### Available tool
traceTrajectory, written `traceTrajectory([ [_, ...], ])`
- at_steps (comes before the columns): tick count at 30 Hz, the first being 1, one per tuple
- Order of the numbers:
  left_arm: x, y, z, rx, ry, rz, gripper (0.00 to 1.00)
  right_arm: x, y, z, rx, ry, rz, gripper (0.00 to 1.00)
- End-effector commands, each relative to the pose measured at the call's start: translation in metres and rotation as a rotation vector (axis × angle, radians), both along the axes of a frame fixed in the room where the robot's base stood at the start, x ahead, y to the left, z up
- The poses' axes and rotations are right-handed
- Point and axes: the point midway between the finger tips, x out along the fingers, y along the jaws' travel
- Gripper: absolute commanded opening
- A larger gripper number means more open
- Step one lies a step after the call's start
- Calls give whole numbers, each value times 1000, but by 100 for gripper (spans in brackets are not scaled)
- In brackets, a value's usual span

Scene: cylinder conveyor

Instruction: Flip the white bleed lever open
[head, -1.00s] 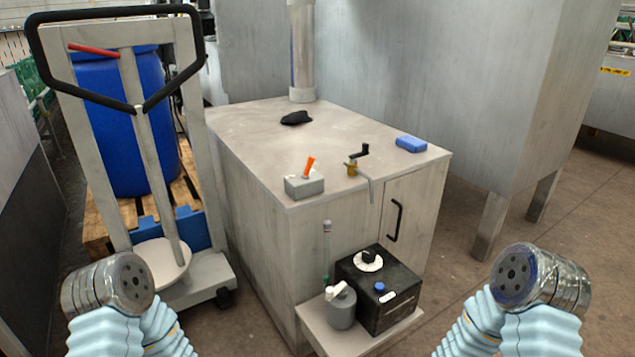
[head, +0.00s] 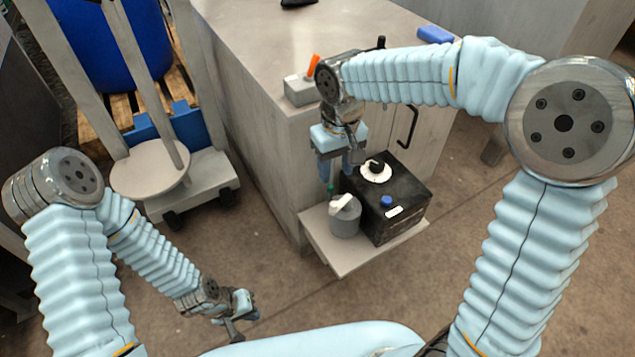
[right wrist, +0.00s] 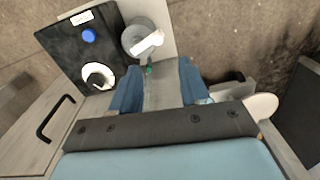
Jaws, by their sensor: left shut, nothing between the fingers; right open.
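The white bleed lever (head: 341,204) sits on top of a grey cylinder (head: 345,222) on the low shelf. In the right wrist view the white lever (right wrist: 148,43) lies slanted across the round cylinder top (right wrist: 139,36), just beyond the fingertips. My right gripper (head: 336,172) points down above and slightly behind the cylinder, apart from the lever. Its two blue fingers are spread and empty in the right wrist view (right wrist: 158,78), with a small green tip (right wrist: 149,69) showing between them. My left gripper (head: 247,318) is shut and empty, low over the floor.
A black box (head: 395,212) with a white dial (head: 376,172) and blue button (head: 386,201) stands right beside the cylinder on the shelf (head: 350,262). A grey block with an orange lever (head: 301,88) is on the cabinet top. A trolley (head: 205,178) stands left. Floor in front is clear.

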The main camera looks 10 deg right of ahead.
Motion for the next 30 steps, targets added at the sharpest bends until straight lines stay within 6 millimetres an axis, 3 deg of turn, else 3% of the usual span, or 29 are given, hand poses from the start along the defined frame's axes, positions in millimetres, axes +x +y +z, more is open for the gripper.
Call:
traceTrajectory([
  [2, 0, 0, 0, 0, 1, 0, 0, -2, -3, 14, -16, -3, -2, 45],
  [5, 0, 0, 0, 0, 1, 0, 0, -3, -4, 10, -23, 1, -3, 45],
  [21, 0, 0, -7, 1, 1, 1, 0, -4, -5, -102, -23, 6, -3, 45],
  [30, 0, 0, -7, 1, 1, 1, 0, -3, -4, -122, -20, 3, -3, 45],
])
